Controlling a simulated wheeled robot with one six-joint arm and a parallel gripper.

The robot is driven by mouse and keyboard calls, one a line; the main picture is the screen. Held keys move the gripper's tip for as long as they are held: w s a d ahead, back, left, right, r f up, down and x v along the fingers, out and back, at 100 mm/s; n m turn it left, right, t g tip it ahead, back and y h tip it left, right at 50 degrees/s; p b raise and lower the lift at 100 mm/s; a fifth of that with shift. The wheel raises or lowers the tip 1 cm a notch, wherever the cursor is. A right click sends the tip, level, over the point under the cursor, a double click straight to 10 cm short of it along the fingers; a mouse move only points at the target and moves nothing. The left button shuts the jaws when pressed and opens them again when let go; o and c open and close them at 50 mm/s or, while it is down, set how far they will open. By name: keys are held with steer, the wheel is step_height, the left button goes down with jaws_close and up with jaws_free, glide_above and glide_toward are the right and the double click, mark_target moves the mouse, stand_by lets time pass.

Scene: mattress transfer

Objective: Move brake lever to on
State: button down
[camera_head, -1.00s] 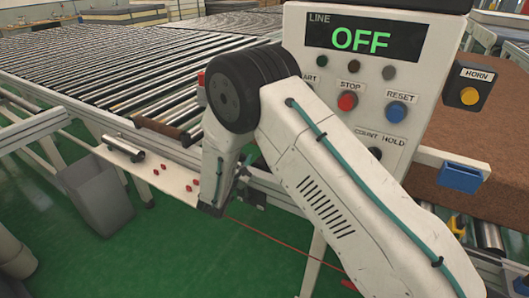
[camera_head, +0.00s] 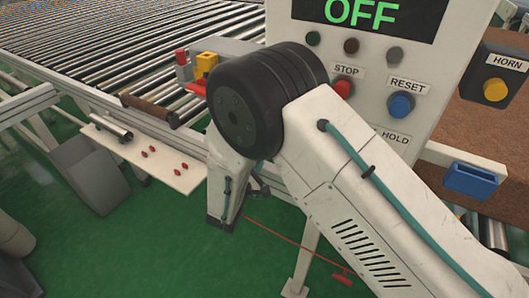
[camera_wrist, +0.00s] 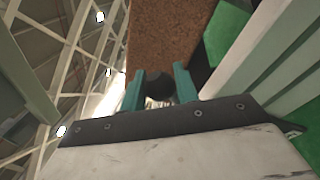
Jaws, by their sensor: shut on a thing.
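My gripper (camera_wrist: 160,88) shows in the wrist view, with its two teal fingers shut on a dark round knob (camera_wrist: 159,86). This knob may be the end of the brake lever, but no brake label is readable and the rest of it is hidden. In the head view my arm bends at a black joint and runs down in front of the line's frame; I cannot make out the fingers there. A red piece and a yellow block (camera_head: 207,64) stand on the frame just left of my black joint; I cannot tell what they belong to.
A control panel (camera_head: 440,85) reads OFF, with STOP and RESET buttons. A roller conveyor (camera_head: 100,50) runs back left. A white shelf (camera_head: 180,177) with red knobs and a grey bin (camera_head: 90,175) stand left. A brown block (camera_head: 485,135) lies right. Green floor is open in front.

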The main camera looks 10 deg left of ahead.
steer(key=shift+s+f, duration=0.2)
steer(key=shift+f, duration=0.05)
steer(key=c, duration=1.1)
jaws_free()
steer(key=shift+d+r, duration=0.1)
steer(key=v, duration=0.7)
steer(key=shift+s, duration=0.35)
